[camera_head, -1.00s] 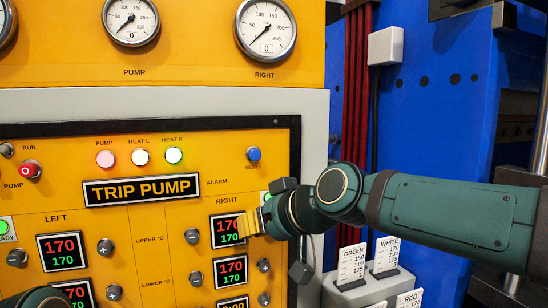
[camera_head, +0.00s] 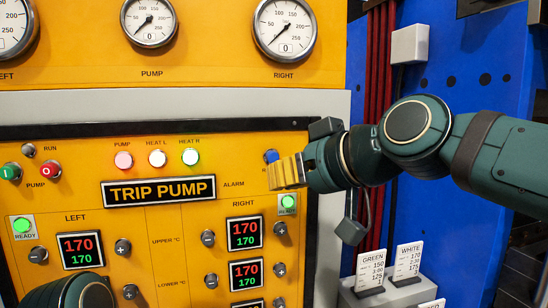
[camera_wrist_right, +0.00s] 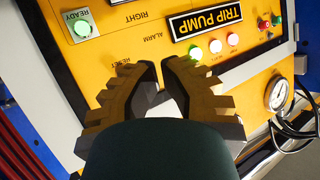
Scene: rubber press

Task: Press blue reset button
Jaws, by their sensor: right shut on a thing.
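The blue reset button (camera_head: 270,156) is on the orange panel, right of the lit lamps. My right gripper (camera_head: 287,173) has its yellowish fingers at the button, just below and right of it in the head view; I cannot tell whether they touch it. In the right wrist view the stepped fingers of the right gripper (camera_wrist_right: 152,72) have their tips close together beside the RESET label. The button is hidden there. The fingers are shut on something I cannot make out. Of my left arm only a rounded dark green part shows at the bottom left; its gripper is out of view.
The TRIP PUMP sign (camera_head: 158,191) is left of the gripper. A green READY lamp (camera_head: 288,201) and a display (camera_head: 245,233) are below it. Gauges (camera_head: 285,27) are above. A card holder (camera_head: 390,294) stands at the lower right.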

